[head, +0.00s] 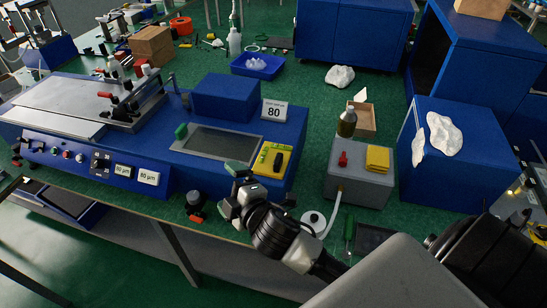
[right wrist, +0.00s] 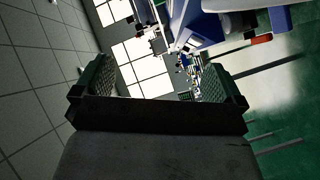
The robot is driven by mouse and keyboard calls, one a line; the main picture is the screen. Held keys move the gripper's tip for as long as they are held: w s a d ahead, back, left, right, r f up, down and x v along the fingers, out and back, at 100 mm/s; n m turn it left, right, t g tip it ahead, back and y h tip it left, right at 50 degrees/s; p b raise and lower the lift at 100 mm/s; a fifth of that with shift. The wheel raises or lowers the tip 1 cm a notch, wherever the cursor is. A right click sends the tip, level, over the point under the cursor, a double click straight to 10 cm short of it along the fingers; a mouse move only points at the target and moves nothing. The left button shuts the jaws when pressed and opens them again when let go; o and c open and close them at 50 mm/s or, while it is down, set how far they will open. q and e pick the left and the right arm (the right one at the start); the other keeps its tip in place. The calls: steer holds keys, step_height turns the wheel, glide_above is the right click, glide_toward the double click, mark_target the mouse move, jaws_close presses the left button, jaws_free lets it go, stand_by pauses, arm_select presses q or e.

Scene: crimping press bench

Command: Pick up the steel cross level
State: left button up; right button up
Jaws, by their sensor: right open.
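No steel cross level shows clearly. A small yellow-and-black item (head: 270,159) lies on the right end of the blue machine (head: 228,135), by the dark screen; I cannot tell whether it is the level. My right gripper (head: 233,189) is just in front of and to the left of it, over the machine's front edge. Its fingers are apart, with nothing between them. In the right wrist view the open gripper (right wrist: 158,75) faces a tiled wall or ceiling, bright window panes and distant blue furniture; no level shows there. My left gripper is not in view.
A sign reading 80 (head: 274,110) stands behind the yellow item. Green mat (head: 310,110) is partly clear behind.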

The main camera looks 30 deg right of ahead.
steer(key=w+a+r+n+y, duration=0.3)
steer(key=a+r+n+y, duration=0.7)
steer(key=n, duration=0.9)
steer(key=n+g+h+p, duration=0.1)
steer(key=n+g+h, duration=1.25)
steer(key=n, duration=1.55)
glide_above(272, 160)
step_height(272, 160, down, 3)
steer(key=g+y, duration=0.2)
steer(key=g, duration=0.1)
step_height(272, 160, down, 4)
steer(key=shift+f+p, duration=0.2)
steer(key=shift+p, duration=0.4)
step_height(272, 160, down, 5)
steer(key=p, duration=0.2)
steer(key=shift+p, duration=0.4)
steer(key=shift+f, duration=0.25)
steer(key=c, duration=0.7)
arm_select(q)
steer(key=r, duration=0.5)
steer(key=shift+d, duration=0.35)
arm_select(e)
steer(key=shift+c, duration=0.2)
